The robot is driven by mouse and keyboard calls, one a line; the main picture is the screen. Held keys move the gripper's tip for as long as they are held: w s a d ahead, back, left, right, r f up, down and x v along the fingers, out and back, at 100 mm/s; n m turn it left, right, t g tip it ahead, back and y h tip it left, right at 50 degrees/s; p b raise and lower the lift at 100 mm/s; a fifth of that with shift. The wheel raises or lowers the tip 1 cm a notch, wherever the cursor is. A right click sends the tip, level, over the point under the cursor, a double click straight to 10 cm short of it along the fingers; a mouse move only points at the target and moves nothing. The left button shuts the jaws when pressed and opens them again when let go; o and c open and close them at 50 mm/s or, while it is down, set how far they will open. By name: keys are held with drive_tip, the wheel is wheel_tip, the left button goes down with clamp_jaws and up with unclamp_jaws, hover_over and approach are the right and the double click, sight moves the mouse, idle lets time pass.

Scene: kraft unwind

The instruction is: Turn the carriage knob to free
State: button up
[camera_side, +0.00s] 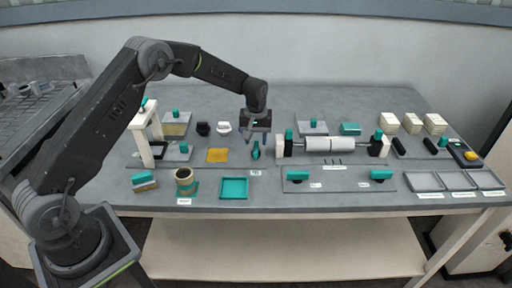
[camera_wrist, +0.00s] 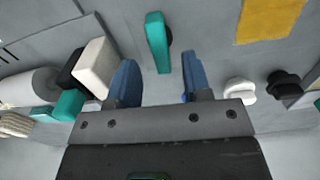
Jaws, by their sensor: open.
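A teal lever-shaped knob (camera_side: 255,150), which I take to be the carriage knob, stands on the grey bench left of the white roll. Its label (camera_side: 255,173) is too small to read. In the wrist view the knob (camera_wrist: 157,42) is a long teal bar beside a dark round part, lying beyond and between my fingertips. My gripper (camera_side: 256,139) is open and empty, pointing down just above the knob. Its two blue fingers also show in the wrist view (camera_wrist: 157,72), apart from the knob as far as I can see.
The white roll (camera_side: 330,144) sits in a cream-ended stand (camera_side: 283,149) close on the right. A yellow sheet (camera_side: 217,155) lies to the left, with small black (camera_side: 203,128) and white (camera_side: 224,127) pieces behind. A teal tray (camera_side: 233,188) lies in front.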

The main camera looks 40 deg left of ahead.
sight(256, 146)
drive_tip(key=shift+f, duration=1.95)
drive_tip(key=shift+c, duration=0.3)
clamp_jaws()
